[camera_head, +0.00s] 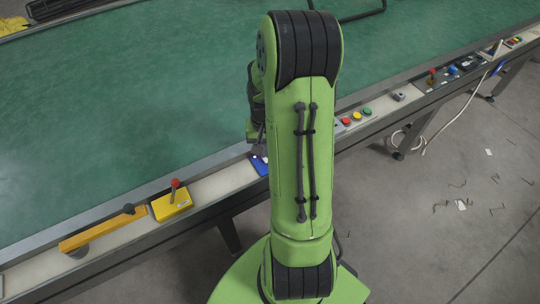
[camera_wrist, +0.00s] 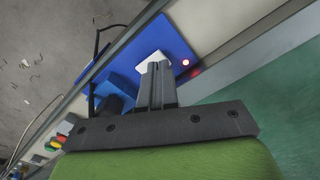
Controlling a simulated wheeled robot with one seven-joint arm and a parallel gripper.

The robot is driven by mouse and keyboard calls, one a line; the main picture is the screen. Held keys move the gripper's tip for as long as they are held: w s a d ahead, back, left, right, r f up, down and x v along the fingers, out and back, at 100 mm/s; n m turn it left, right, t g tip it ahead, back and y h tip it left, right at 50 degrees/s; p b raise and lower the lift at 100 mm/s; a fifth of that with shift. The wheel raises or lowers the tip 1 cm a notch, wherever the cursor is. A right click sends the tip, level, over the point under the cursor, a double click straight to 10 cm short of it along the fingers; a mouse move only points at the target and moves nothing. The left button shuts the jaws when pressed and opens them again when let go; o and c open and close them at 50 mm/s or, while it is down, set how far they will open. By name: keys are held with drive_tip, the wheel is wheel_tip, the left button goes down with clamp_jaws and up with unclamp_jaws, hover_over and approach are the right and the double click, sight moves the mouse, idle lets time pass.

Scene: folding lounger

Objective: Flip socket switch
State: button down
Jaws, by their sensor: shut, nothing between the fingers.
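A blue socket panel (camera_wrist: 178,38) lies on the rail and fills the middle of the wrist view; part of it shows beside my arm in the head view (camera_head: 259,164). A white switch (camera_wrist: 147,62) sits on the panel. A small red light (camera_wrist: 186,62) glows to its right. My gripper (camera_wrist: 156,68) is shut and empty, its fingertips overlapping the switch in the picture. I cannot tell whether they touch it. The fingers hide part of the switch. A blue socket block (camera_wrist: 122,84) with dark cable parts is left of the fingers.
A yellow box with a red-tipped lever (camera_head: 172,205) and an orange bar (camera_head: 104,229) are on the rail at left. Red, yellow and green buttons (camera_head: 357,116) are on the rail at right. The green surface (camera_head: 120,110) beyond is largely clear.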

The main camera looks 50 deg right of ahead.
drive_tip(key=shift+f+b, duration=0.75)
drive_tip(key=shift+f, duration=0.15)
idle(0.4)
wheel_tip(320, 180, up, 7)
drive_tip(key=p, duration=0.6)
idle(0.5)
